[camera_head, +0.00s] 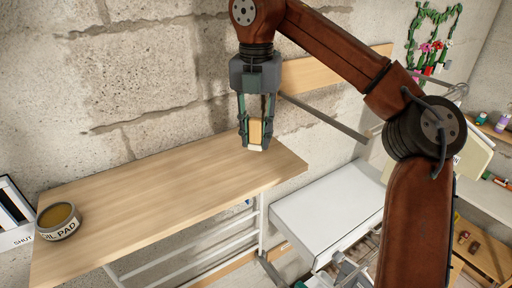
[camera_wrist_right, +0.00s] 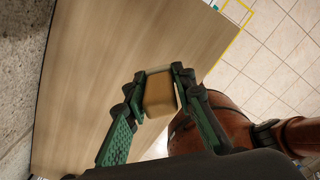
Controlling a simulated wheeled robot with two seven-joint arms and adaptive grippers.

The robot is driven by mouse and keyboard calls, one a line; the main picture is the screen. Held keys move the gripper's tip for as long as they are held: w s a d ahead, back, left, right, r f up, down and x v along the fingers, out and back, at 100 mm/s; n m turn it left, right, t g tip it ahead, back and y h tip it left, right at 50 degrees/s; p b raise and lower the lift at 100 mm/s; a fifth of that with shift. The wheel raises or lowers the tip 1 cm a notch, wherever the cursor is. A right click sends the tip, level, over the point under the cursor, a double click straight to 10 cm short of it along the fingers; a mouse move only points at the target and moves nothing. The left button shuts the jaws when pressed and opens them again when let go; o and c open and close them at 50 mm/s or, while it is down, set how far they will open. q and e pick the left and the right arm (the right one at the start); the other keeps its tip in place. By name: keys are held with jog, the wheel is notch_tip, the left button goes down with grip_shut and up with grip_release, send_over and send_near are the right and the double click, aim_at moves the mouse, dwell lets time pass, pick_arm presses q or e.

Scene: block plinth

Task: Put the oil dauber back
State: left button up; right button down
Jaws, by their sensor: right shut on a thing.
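My right gripper (camera_head: 255,140) is shut on a small tan block with a pale lower end, which looks like the oil dauber (camera_head: 255,130). It holds the dauber upright near the right end of a wooden shelf top (camera_head: 165,190); a gap below it is hard to judge. In the right wrist view the dauber (camera_wrist_right: 158,95) sits between the green fingers of the right gripper (camera_wrist_right: 158,88), over the wood. A round tin marked "OIL PAD" (camera_head: 58,221), with a brownish-yellow pad inside, stands at the shelf's left end. My left gripper does not show.
A white-topped unit (camera_head: 325,208) stands lower to the right. The middle of the shelf is clear.

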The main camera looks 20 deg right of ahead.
aim_at(256, 148)
jog(key=shift+w+d+f, duration=0.2)
jog(key=shift+w+f, duration=0.2)
jog(key=shift+f, duration=0.1)
notch_tip(256, 148, down, 3)
jog(key=shift+a+r, duration=0.1)
jog(key=shift+r, duration=0.1)
jog(key=shift+w+f, duration=0.1)
jog(key=shift+f, duration=0.2)
jog(key=shift+f, duration=0.15)
jog(key=c, duration=1.6)
grip_release()
